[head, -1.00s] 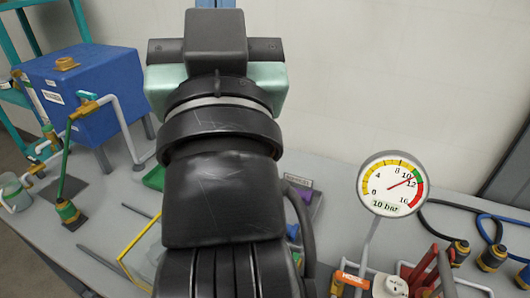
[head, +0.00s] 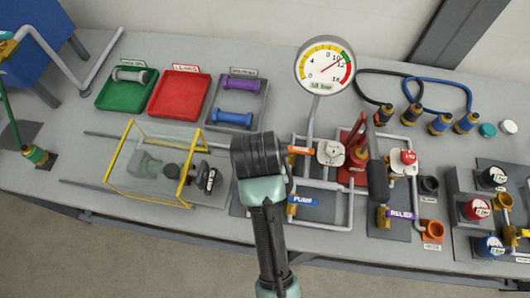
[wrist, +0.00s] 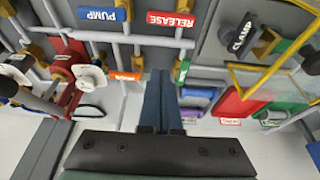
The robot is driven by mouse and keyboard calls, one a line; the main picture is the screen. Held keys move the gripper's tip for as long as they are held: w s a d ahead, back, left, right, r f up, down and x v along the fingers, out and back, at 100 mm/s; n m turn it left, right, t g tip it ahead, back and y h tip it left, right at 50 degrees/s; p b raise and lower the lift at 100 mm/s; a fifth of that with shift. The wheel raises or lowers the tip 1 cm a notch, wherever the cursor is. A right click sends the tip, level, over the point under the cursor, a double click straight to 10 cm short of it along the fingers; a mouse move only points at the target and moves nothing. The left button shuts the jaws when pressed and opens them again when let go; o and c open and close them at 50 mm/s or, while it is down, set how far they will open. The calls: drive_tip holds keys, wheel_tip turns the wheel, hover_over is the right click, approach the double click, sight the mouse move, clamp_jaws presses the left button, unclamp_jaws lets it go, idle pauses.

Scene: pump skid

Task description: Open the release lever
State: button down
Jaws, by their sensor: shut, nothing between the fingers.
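The red lever handle marked RELEASE (wrist: 170,18) is near the top of the wrist view, beside the blue PUMP handle (wrist: 100,14). My arm hides the release lever in the head view, where the PUMP handle (head: 303,200) shows just right of my wrist. My gripper (wrist: 160,74) is shut and empty; its fingers point up the wrist picture, below the RELEASE handle and apart from it in the picture. In the head view my wrist hides the fingers.
A clear case with yellow edges (head: 150,165) stands left of my wrist, a CLAMP handle (wrist: 242,37) near it. A pressure gauge (head: 325,65) rises behind. The RELIEF valve handle (head: 400,215) and a dark upright bar (head: 377,175) are at right. Trays (head: 180,93) lie at back left.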

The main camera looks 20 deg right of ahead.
drive_tip(key=p+x, duration=0.1)
drive_tip(key=x, duration=0.9)
drive_tip(key=shift+a, duration=0.1)
drive_tip(key=shift+s+a+r+p, duration=0.1)
drive_tip(key=shift+s+a+p, duration=0.45)
drive_tip(key=shift+s, duration=0.3)
drive_tip(key=shift+s+a+p, duration=0.5)
drive_tip(key=shift+s+a, duration=0.05)
drive_tip(key=shift+s, duration=0.25)
